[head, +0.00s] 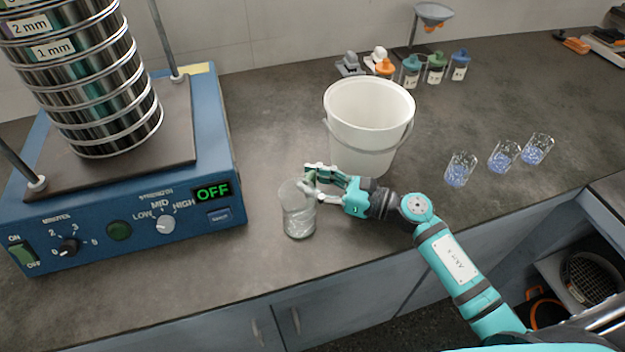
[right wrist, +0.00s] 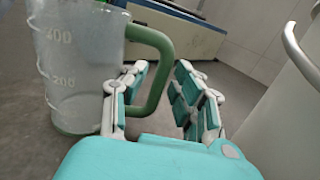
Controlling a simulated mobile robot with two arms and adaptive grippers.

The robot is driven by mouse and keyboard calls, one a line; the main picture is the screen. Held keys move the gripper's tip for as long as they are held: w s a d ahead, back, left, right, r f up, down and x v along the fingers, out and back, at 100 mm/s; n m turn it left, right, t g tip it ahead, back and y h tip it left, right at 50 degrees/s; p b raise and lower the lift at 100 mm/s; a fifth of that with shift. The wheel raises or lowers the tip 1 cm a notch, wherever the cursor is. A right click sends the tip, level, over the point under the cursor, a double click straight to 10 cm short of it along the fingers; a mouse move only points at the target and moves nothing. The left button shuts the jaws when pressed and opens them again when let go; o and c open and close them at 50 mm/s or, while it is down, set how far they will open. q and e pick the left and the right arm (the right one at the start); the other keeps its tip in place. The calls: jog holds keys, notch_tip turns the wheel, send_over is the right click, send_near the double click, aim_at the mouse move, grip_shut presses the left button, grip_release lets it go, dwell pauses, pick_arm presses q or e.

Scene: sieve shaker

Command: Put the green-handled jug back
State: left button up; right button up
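The green-handled jug (head: 298,215) is a clear, graduated jug that appears upright on the grey counter, between the blue shaker and the white bucket. In the right wrist view the jug (right wrist: 80,70) fills the left side, and its green handle (right wrist: 163,65) reaches in between my fingers. My right gripper (head: 318,177) is at the handle side of the jug. In the right wrist view the gripper (right wrist: 160,105) has its fingers apart on either side of the handle, with a gap by the right finger. My left gripper is not in view.
The white bucket (head: 366,125) stands just behind my right gripper. The blue sieve shaker (head: 120,225), reading OFF, is at the left with a sieve stack (head: 95,80). Several small glasses (head: 502,157) stand at the right. Coloured-lidded jars (head: 435,68) stand at the back. The front counter is clear.

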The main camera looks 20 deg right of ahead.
jog(key=b+v, duration=0.3)
jog(key=v, duration=0.7)
jog(key=shift+s+d, duration=0.25)
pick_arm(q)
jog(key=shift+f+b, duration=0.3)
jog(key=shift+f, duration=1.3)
pick_arm(e)
jog(key=shift+s+d+r, duration=0.1)
jog(key=shift+s+d, duration=0.3)
jog(key=shift+d, duration=0.15)
